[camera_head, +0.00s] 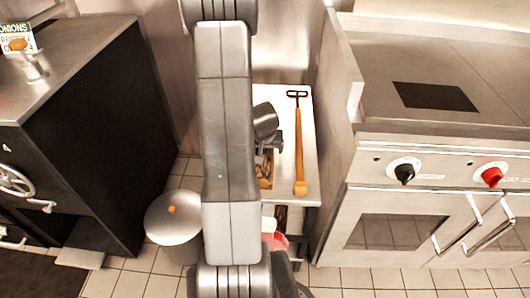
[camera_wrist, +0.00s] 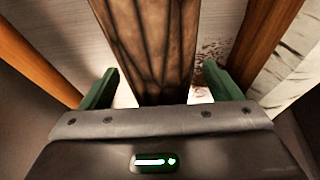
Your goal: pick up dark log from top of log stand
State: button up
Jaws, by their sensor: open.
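The dark log (camera_wrist: 150,45) is brown with dark cracks and runs up the middle of the wrist view. My gripper (camera_wrist: 160,92) is open, with one green finger on each side of the log; whether either finger touches it I cannot tell. The log's near end is hidden behind the gripper body. In the head view, my gripper (camera_head: 277,143) is over the pale top of the log stand (camera_head: 308,118). My arm hides the stand's left part, and the log is hard to make out there.
A long tool with an orange wooden handle (camera_head: 299,150) lies on the stand, right of my gripper. Orange-brown wood (camera_wrist: 265,45) flanks the log in the wrist view. A lidded pot (camera_head: 176,215) stands on the floor at left. A stove (camera_head: 430,180) stands at right.

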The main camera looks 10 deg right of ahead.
jog(key=shift+r, duration=0.1)
jog(key=c, duration=1.6)
